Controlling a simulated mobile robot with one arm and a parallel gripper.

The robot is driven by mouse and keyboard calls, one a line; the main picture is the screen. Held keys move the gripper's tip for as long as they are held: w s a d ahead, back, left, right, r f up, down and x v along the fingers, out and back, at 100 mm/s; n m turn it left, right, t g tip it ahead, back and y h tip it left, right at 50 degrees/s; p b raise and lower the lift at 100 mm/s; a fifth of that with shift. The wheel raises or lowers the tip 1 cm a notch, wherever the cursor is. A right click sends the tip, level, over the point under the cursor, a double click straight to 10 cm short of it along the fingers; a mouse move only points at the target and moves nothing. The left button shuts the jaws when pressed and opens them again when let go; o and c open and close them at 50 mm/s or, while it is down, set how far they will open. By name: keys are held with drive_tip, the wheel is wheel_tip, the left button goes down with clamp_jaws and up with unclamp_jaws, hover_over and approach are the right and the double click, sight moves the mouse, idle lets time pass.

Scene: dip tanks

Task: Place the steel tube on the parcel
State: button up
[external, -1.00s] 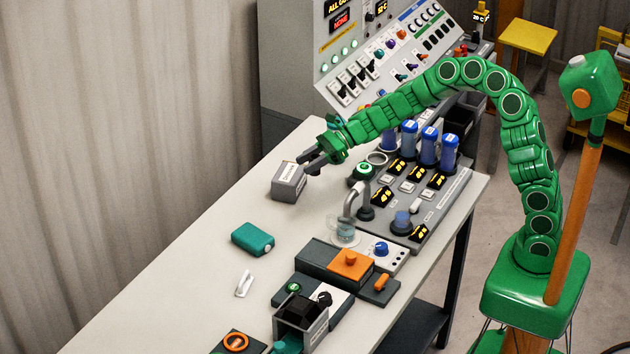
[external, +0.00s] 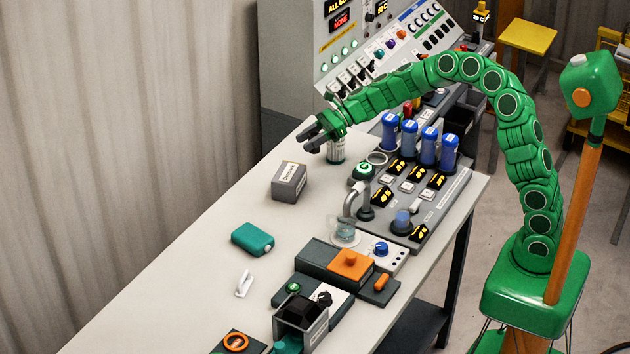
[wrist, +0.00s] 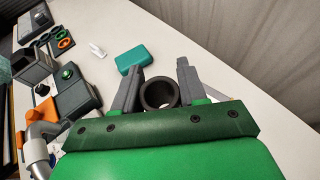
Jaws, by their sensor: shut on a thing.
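The steel tube (wrist: 160,93) shows in the wrist view as a dark grey ring, its open end facing the camera, between the two fingers of my gripper (wrist: 159,70). In the external view my gripper (external: 313,138) is shut above the back of the table, and the tube is hard to tell from the dark fingers there. The parcel appears to be the grey box with a white label (external: 289,182), standing on the table in front of and below my gripper, apart from it. I cannot make it out in the wrist view.
A small labelled canister (external: 336,152) stands just below my wrist. Blue-capped cylinders (external: 428,147) and a switch panel (external: 415,200) lie to the right. A teal case (external: 252,239) and a white clip (external: 243,284) lie in front. The left table edge is clear.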

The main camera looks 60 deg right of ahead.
drive_tip(key=w+f, duration=0.4)
drive_tip(key=w, duration=0.1)
drive_tip(key=w+a+f, duration=0.1)
drive_tip(key=w+f, duration=0.1)
drive_tip(key=shift+w+f, duration=0.1)
drive_tip(key=shift+w, duration=0.1)
drive_tip(key=shift+w+a+f, duration=0.1)
drive_tip(key=shift+w+f, duration=0.5)
drive_tip(key=shift+f, duration=1.5)
drive_tip(key=shift+f, duration=0.15)
drive_tip(key=o, duration=1.1)
